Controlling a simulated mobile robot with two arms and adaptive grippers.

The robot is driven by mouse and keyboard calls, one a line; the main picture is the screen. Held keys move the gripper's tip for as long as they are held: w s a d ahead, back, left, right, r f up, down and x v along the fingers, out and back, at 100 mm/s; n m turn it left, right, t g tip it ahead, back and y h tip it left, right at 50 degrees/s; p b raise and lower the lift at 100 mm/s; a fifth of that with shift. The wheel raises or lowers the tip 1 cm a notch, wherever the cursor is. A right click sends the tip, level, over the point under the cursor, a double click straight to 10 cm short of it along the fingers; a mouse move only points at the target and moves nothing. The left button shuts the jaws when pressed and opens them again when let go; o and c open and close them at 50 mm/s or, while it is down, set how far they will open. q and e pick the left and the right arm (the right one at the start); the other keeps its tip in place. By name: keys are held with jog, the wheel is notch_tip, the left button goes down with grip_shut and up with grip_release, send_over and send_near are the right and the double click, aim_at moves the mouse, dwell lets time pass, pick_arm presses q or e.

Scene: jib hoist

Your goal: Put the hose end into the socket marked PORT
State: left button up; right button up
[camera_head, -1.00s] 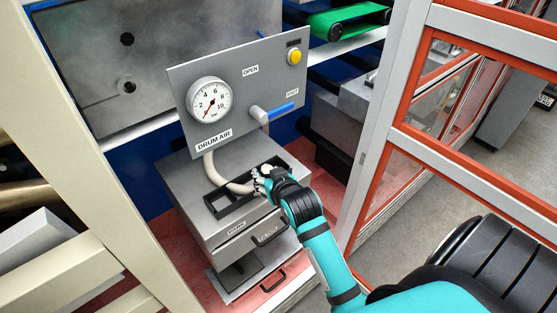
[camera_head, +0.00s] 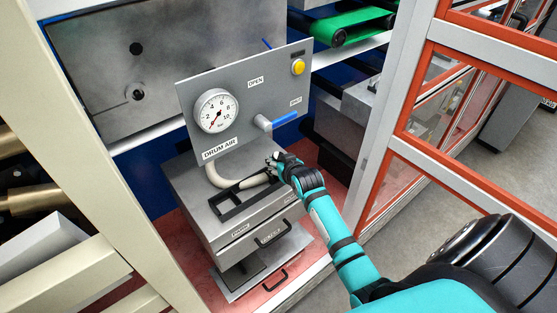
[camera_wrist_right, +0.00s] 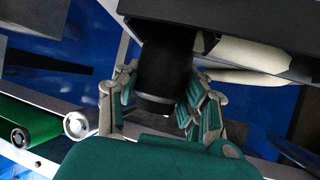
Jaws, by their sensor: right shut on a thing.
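My right gripper (camera_head: 274,166) is shut on the black end of the hose, above the back right part of the black rack. The pale hose (camera_head: 220,181) hangs from under the DRUM AIR panel and curves right to the gripper. In the right wrist view, the fingers (camera_wrist_right: 160,102) stand on both sides of the black cylindrical hose end (camera_wrist_right: 165,70), and pale hose (camera_wrist_right: 250,55) shows behind it. I cannot read a PORT mark in either view, so I cannot tell which opening is that socket. My left gripper is out of view.
The panel (camera_head: 245,95) carries a gauge (camera_head: 216,111), a blue-handled valve (camera_head: 277,121) and a yellow button (camera_head: 298,67). The black rack (camera_head: 236,208) sits on a grey drawer cabinet (camera_head: 210,228). A red-framed guard (camera_head: 400,110) stands right of my arm.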

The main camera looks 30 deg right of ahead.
jog(key=o, duration=1.3)
jog(key=shift+f, duration=0.1)
jog(key=shift+c, duration=0.2)
jog(key=shift+r, duration=0.2)
jog(key=v, duration=1.2)
jog(key=shift+b, duration=0.45)
